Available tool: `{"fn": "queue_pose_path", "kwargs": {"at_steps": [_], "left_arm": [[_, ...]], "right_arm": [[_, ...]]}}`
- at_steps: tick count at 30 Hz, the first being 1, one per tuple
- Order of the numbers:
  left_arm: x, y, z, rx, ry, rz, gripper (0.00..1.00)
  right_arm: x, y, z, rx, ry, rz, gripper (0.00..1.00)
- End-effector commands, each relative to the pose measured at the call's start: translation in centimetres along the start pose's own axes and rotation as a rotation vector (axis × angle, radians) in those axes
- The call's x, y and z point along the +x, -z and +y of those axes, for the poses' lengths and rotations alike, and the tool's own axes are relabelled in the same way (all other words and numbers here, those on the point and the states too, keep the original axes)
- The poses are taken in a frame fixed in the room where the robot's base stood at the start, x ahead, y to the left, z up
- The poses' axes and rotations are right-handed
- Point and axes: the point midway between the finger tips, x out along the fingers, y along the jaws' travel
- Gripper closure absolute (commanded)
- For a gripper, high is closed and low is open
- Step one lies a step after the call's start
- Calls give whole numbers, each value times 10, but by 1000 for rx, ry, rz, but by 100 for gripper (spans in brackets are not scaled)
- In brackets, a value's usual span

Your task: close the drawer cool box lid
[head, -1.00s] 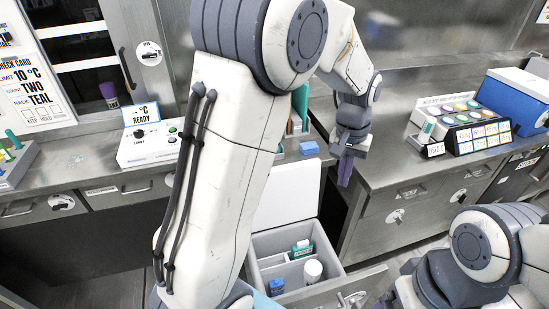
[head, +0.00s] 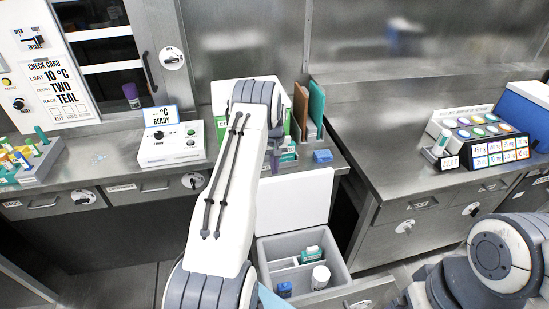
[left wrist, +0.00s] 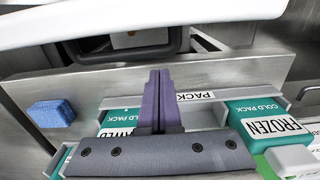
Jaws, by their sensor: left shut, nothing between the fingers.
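The drawer cool box (head: 346,277) is a grey box in a pulled-out drawer at the bottom middle of the head view. Its white lid (head: 300,203) stands open, raised at the back against the counter front. A white bottle, a teal-labelled pack and a blue item sit inside. My left arm reaches past the lid's left side to the counter, and its forearm hides most of the gripper. In the left wrist view the left gripper (left wrist: 160,100) has its purple fingers together and empty, above cold packs (left wrist: 262,118). My right arm shows at the lower right, its gripper out of view.
A blue block (head: 322,156) lies on the counter behind the lid, beside upright teal and brown boards (head: 315,108). A white READY device (head: 178,146) stands left of my arm. A rack of coloured lids (head: 480,130) stands on the right counter.

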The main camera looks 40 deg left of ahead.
Motion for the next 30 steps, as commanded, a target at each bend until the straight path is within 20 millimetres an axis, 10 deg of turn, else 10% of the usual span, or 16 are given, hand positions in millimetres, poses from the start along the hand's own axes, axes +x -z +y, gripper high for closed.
{"fn": "queue_pose_path", "kwargs": {"at_steps": [9,30], "left_arm": [[32,0,0,1,0,0,100],[28,-6,7,4,0,47,100]], "right_arm": [[-9,0,-1,0,0,0,11],[-5,0,0,0,0,0,11]]}}
